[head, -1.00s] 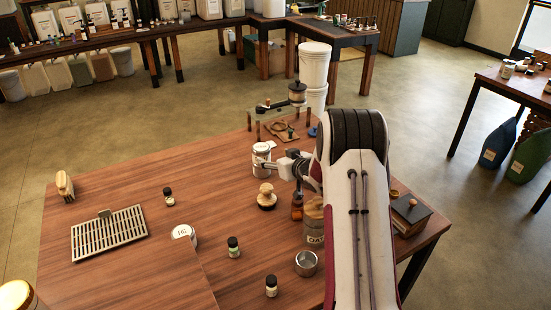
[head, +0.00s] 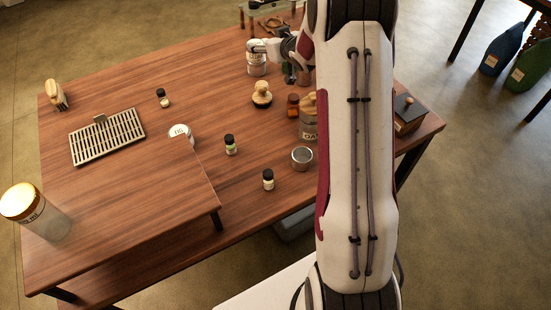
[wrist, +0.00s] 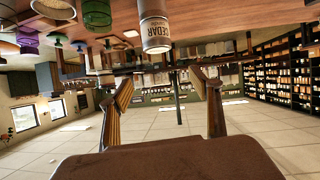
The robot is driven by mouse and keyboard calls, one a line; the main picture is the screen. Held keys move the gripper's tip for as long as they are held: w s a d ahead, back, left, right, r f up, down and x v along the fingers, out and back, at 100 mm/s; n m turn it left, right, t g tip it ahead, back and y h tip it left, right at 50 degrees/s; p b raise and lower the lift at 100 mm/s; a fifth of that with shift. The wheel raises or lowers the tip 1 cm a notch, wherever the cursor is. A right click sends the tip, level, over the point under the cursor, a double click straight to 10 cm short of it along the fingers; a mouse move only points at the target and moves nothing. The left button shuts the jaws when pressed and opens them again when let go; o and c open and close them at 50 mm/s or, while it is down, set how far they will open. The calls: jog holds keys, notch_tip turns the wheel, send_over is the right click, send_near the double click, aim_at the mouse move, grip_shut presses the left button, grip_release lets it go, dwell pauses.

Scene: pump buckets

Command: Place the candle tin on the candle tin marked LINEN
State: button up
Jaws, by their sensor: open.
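A pale cylindrical tin (head: 257,68) stands on the far part of the table in the head view. In the wrist view a tin marked CEDAR (wrist: 155,32) shows at the top, ahead of my fingers; it looks like the same tin. A small metal tin (head: 302,157) stands further right.
A wooden-knobbed item (head: 262,94), an amber bottle (head: 293,106) and a lidded canister (head: 309,127) stand near my arm. A gold-lidded jar (head: 40,215) is at the near left.

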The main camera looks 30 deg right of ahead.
jog(key=s+a+r+m+g+h, duration=0.1)
jog(key=s+a+r+g, duration=0.1)
jog(key=s+a+r, duration=0.5)
jog(key=s+a+r+g+h, duration=0.1)
jog(key=s+a+r, duration=0.3)
jog(key=s+r, duration=0.55)
jog(key=s+a+f+g+y, duration=0.1)
jog(key=s+a, duration=0.3)
jog(key=s, duration=0.6)
jog(key=s+a+f+g+y, duration=0.1)
jog(key=s+a, duration=0.4)
jog(key=s, duration=0.6)
jog(key=s+a+f+n+g+y, duration=0.1)
jog(key=s+a, duration=0.3)
jog(key=s, duration=0.6)
jog(key=shift+s+a+f+g, duration=0.35)
jog(key=shift+f+g, duration=0.1)
jog(key=shift+g, duration=0.15)
